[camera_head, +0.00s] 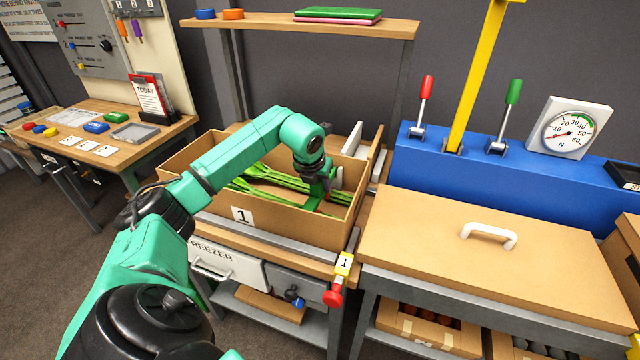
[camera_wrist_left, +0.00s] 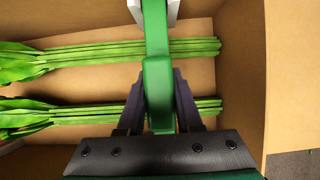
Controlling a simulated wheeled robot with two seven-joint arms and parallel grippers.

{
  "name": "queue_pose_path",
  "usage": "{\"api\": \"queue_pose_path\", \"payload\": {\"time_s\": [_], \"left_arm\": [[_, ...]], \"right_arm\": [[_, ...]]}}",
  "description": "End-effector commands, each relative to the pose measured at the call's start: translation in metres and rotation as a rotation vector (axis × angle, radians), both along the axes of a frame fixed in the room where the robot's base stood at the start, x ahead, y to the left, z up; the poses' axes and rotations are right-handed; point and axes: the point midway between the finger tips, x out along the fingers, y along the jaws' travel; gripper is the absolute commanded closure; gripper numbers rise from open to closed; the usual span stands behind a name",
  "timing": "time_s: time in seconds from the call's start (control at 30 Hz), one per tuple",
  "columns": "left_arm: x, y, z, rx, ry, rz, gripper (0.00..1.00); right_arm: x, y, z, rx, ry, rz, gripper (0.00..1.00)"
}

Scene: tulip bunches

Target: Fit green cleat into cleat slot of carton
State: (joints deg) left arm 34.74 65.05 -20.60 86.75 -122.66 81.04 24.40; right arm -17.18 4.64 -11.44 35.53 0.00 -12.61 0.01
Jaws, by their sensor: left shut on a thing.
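The open carton (camera_head: 290,218), marked 1, stands on the bench in the head view. Green tulip bunches (camera_head: 268,177) lie in it. My left gripper (camera_head: 326,190) reaches down inside its right end. In the left wrist view its dark fingers (camera_wrist_left: 160,105) are shut on the green cleat (camera_wrist_left: 158,80), a long green bar. The cleat's far end runs between two pale pieces (camera_wrist_left: 135,9) at the carton's wall; I cannot tell whether it is seated in the slot. Two bunches (camera_wrist_left: 100,53) pass beneath the cleat. The arm largely hides the cleat in the head view.
A closed box with a white handle (camera_head: 489,235) stands to the right. A blue console (camera_head: 450,170) with levers, a yellow post (camera_head: 478,70) and a gauge (camera_head: 567,128) is behind it. A shelf (camera_head: 300,25) spans above the carton. A side table (camera_head: 100,130) is at left.

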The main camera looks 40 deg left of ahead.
Motion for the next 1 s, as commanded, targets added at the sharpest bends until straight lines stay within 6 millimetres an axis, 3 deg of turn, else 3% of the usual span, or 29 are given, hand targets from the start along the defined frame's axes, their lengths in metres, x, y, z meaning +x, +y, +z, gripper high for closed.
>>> {"api": "queue_pose_path", "payload": {"time_s": [0.4,0.43,0.5,0.83,1.0], "left_arm": [[0.0,0.0,-0.012,0.0,0.0,0.0,1.0],[0.0,0.0,-0.011,0.0,0.0,0.001,0.58],[0.0,0.0,-0.01,0.0,0.0,0.0,0.32],[-0.001,0.0,-0.009,0.0,0.0,0.0,0.31],[-0.01,-0.003,0.012,0.002,-0.003,0.0,0.31]], "right_arm": [[0.0,0.0,-0.009,0.0,0.0,0.0,0.5],[0.0,0.0,-0.008,0.0,0.0,0.0,0.5],[0.0,0.0,-0.008,0.0,0.0,0.0,0.5],[0.0,0.0,-0.009,0.0,0.0,0.0,0.5],[0.0,0.0,-0.015,0.001,0.0,0.0,0.5]]}}
